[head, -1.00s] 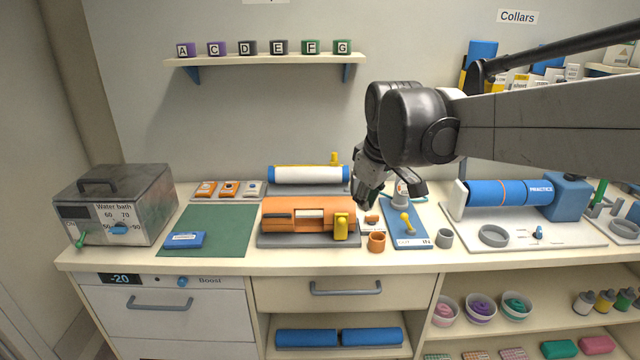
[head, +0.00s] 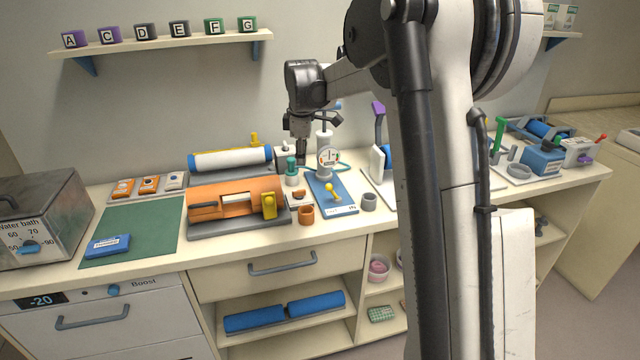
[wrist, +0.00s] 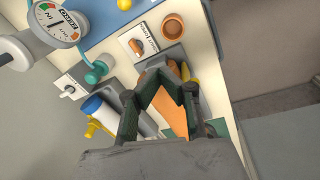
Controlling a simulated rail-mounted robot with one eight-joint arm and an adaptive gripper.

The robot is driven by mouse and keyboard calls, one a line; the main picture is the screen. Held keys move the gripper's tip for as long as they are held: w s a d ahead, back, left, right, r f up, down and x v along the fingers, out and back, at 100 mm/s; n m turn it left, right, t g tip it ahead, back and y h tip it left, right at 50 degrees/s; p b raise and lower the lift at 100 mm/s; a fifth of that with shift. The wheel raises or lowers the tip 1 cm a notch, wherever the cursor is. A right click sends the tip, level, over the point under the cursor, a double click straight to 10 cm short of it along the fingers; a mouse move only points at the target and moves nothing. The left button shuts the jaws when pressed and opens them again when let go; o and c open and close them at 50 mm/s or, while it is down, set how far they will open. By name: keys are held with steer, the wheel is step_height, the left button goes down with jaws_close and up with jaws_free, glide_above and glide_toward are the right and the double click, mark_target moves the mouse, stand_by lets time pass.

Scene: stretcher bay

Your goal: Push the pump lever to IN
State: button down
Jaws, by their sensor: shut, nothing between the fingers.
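The pump is a blue board (head: 343,207) with a yellow-knobbed lever (head: 331,192) near its front and a round gauge (head: 328,156) at its back. The lever leans towards the back left; a small label at the board's front right is too small to read surely. My gripper (head: 302,162) points down behind and left of the lever, above a teal-capped valve, touching nothing that I can see. In the wrist view my gripper (wrist: 165,70) is shut and empty. There the gauge (wrist: 57,22) is at top left, and the lever's yellow knob (wrist: 124,4) is cut by the top edge.
An orange device (head: 235,200) with a yellow handle stands left of the board. An orange cup (head: 306,214) and a grey cup (head: 369,202) flank its front. The teal-capped valve (head: 291,170) stands behind left.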

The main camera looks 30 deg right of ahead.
mark_target(332, 192)
steer(key=w+d+f+n, duration=0.1)
steer(key=w+d+f, duration=0.2)
steer(key=d+f, duration=0.1)
steer(key=shift+w+f+n+g, duration=0.35)
steer(key=shift+w+n+g, duration=0.05)
steer(key=shift+f, duration=0.1)
steer(key=f, duration=0.3)
steer(key=f+p, duration=0.1)
steer(key=f, duration=0.5)
steer(key=shift+w+d, duration=0.1)
steer(key=shift+w, duration=0.2)
steer(key=shift+s+d+r+p, duration=0.1)
steer(key=shift+s+d+p, duration=0.25)
steer(key=shift+d, duration=0.3)
steer(key=shift+s+d+r+p, duration=0.1)
steer(key=shift+s+d+p, duration=0.2)
steer(key=shift+d, duration=0.3)
steer(key=shift+s+d, duration=0.1)
steer(key=shift+d, duration=0.35)
steer(key=shift+r, duration=0.1)
